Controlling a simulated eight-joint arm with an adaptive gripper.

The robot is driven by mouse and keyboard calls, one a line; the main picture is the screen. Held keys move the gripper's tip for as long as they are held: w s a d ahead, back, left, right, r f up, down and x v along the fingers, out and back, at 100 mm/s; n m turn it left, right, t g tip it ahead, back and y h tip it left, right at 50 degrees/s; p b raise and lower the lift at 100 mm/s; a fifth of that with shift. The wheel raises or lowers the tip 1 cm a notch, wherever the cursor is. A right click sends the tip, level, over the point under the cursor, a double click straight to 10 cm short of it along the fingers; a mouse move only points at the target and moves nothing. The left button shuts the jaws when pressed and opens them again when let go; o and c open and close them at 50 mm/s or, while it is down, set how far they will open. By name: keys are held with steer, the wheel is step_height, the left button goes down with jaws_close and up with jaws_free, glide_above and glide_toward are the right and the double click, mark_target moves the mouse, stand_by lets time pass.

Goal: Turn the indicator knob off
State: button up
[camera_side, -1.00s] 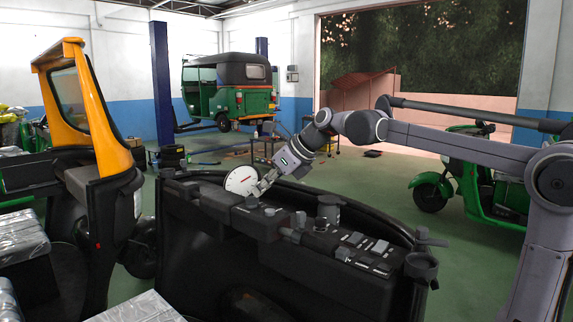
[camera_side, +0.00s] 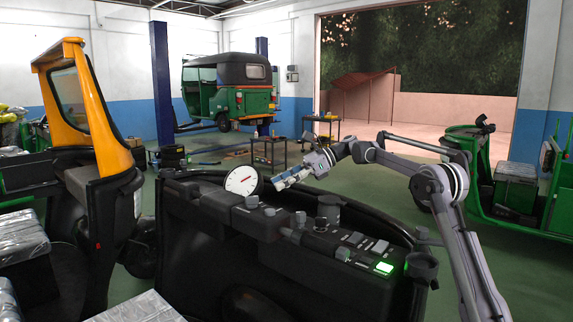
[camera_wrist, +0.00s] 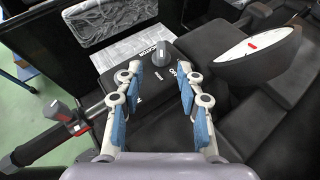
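A grey knob (camera_wrist: 158,53) stands on a black dashboard box beside the dial in the wrist view. White lettering surrounds it, partly hidden and too blurred for me to read fully, so I cannot tell if it names the indicator. The knob also shows in the side view (camera_side: 251,202). My gripper (camera_wrist: 159,72) is open, with blue-padded fingers spread and nothing between them; the knob lies just beyond the fingertips. In the side view my gripper (camera_side: 278,183) hovers above the dashboard, right of the dial and apart from the knob.
The round white dial (camera_side: 241,180) with a red needle stands close to my gripper; it also shows in the wrist view (camera_wrist: 250,47). A handlebar grip (camera_wrist: 45,140) with red parts lies left. A green button (camera_side: 384,268) glows on the dashboard's right. Space above is clear.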

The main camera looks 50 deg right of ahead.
mark_target(252, 197)
steer(key=shift+y, duration=0.3)
steer(key=x, duration=1)
steer(key=shift+w+d+f, duration=0.1)
steer(key=shift+w+f, duration=0.05)
steer(key=shift+f, duration=0.15)
